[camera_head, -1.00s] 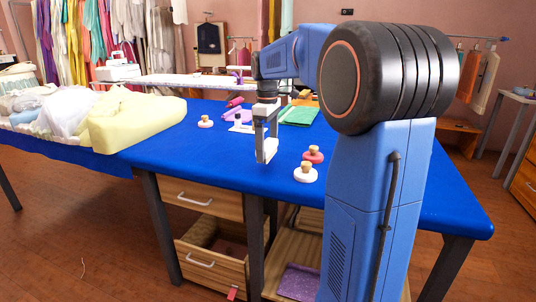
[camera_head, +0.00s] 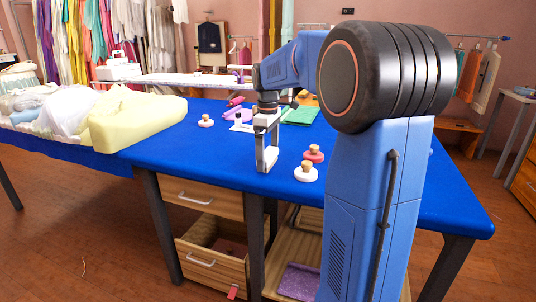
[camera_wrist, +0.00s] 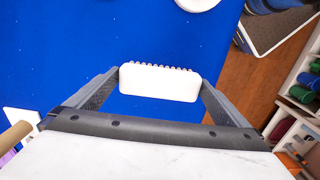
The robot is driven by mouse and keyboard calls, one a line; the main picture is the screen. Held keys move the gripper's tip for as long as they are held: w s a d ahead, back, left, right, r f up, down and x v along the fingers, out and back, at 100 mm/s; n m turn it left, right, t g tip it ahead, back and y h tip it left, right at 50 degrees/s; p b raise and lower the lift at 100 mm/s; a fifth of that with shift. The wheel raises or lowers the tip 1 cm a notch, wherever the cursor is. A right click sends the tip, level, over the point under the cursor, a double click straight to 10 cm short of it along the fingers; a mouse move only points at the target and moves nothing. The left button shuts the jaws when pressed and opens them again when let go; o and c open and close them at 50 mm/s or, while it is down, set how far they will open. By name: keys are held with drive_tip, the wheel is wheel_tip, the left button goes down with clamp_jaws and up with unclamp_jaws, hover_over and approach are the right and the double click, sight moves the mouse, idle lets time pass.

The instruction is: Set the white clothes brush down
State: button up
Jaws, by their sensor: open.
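The white clothes brush (camera_wrist: 160,82) is between the tips of my gripper (camera_wrist: 160,85) in the wrist view. Its row of bristles shows along its far edge. My gripper is open, with a finger at each end of the brush; I cannot tell whether either finger still touches it. In the head view my gripper (camera_head: 267,160) is low at the blue table's front edge, and the brush (camera_head: 265,164) is a small white shape at its tips.
A white round piece with a wooden knob (camera_head: 306,173) and a red one (camera_head: 313,154) stand right of my gripper. Another white one (camera_head: 206,121) stands farther back. Green cloth (camera_head: 300,116) lies behind. Drawers (camera_head: 203,197) are below.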

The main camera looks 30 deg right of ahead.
sight(268, 152)
wheel_tip(268, 152, up, 12)
idle(0.5)
drive_tip(key=s+a+f+m+t, duration=0.1)
drive_tip(key=s+a+f+m, duration=0.1)
drive_tip(key=s+a+f, duration=0.45)
drive_tip(key=s+a+f+m+t, duration=0.15)
drive_tip(key=s+a, duration=0.25)
drive_tip(key=s, duration=0.6)
drive_tip(key=s+a+f+m+t, duration=0.2)
drive_tip(key=s+a+f+m, duration=0.2)
drive_tip(key=s+f, duration=0.8)
drive_tip(key=shift+s+a+f, duration=0.35)
drive_tip(key=shift+s+a, duration=0.25)
drive_tip(key=shift+s, duration=0.4)
